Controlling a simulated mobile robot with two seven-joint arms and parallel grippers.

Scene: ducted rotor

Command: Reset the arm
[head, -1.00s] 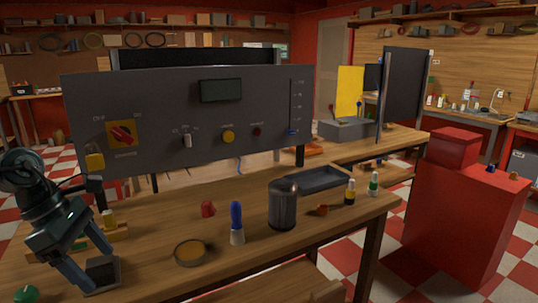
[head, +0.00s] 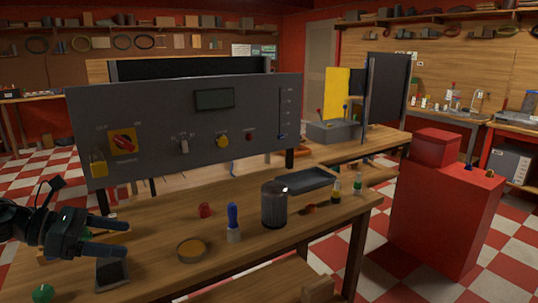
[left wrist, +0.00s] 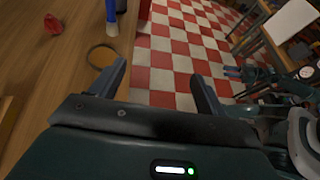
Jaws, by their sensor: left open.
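My left gripper (head: 127,238) is open and empty at the left end of the wooden bench (head: 205,272). Its two fingers point to the right, roughly level, above a small dark block (head: 112,273). In the left wrist view the open fingers (left wrist: 160,82) have nothing between them. Part of my right arm, with what looks like its gripper (left wrist: 233,72), shows at the right of that view, too small to tell its jaw state.
A round amber dish (head: 191,251), a blue-handled tool (head: 233,222), a red knob-like piece (head: 205,210) and a dark canister (head: 274,205) stand on the bench. A grey control panel (head: 195,140) rises behind. A red cabinet (head: 440,215) stands right.

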